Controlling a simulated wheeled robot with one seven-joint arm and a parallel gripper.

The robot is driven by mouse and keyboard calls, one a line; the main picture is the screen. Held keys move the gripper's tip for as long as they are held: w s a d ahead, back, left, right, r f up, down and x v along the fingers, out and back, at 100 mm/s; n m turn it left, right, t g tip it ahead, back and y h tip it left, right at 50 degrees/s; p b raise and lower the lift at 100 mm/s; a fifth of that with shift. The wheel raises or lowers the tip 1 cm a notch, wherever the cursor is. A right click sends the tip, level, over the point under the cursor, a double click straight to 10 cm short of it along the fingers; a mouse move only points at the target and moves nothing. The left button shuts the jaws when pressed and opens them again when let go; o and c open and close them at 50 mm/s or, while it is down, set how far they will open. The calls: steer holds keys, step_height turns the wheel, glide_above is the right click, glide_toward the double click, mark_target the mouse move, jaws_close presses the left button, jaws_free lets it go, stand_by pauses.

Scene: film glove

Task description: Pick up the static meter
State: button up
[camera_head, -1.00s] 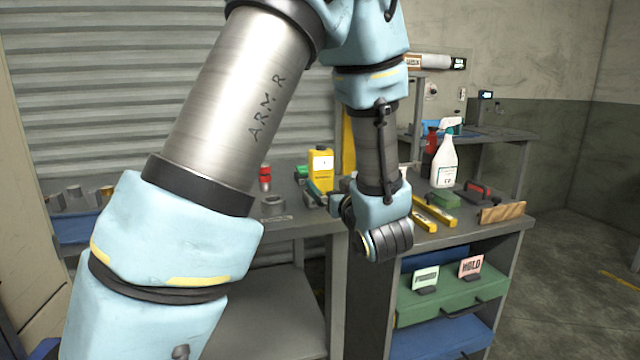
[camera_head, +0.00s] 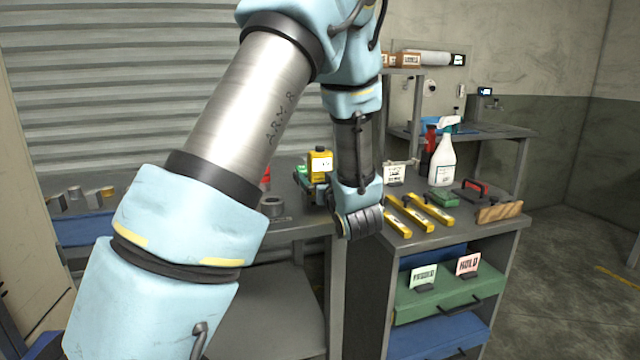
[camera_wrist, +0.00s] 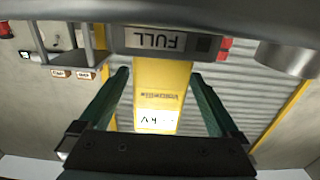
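The static meter is a yellow upright device (camera_head: 320,161) with a white display, standing towards the back of the workbench in the head view. My gripper (camera_wrist: 160,76) is open, one finger on each side of the meter, with a narrow gap showing on both sides.
A grey ring-shaped part (camera_head: 272,206) lies left of the meter. Yellow bars (camera_head: 409,215), a white spray bottle (camera_head: 442,160) and a wooden block (camera_head: 499,212) stand to the right.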

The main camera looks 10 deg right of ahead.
steer(key=c, duration=1.5)
